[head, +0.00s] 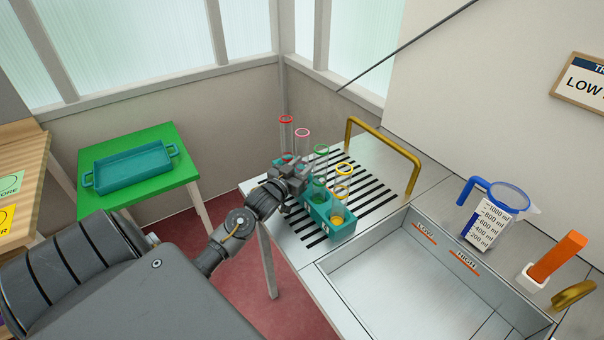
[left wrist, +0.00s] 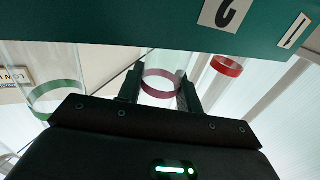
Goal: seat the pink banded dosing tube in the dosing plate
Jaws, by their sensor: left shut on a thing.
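The pink banded tube (head: 303,132) stands upright in line with the red, green and yellow banded tubes at a teal rack (head: 343,233), which looks like the dosing plate. My left gripper (head: 292,174) is at the rack's left side, shut on the pink tube. In the left wrist view, the pink band (left wrist: 160,83) shows between the two fingers, close under the teal rack edge (left wrist: 120,20). The tube's lower end is hidden by gripper and rack, so I cannot tell how deep it sits. My right gripper is out of view.
The red (head: 286,120), green (head: 321,149) and yellow (head: 344,168) banded tubes stand close by. A gold rail (head: 385,146) rises behind. An empty sink (head: 400,285), a blue-handled jug (head: 489,222) and an orange block (head: 558,256) are right. A teal tray (head: 132,176) sits left.

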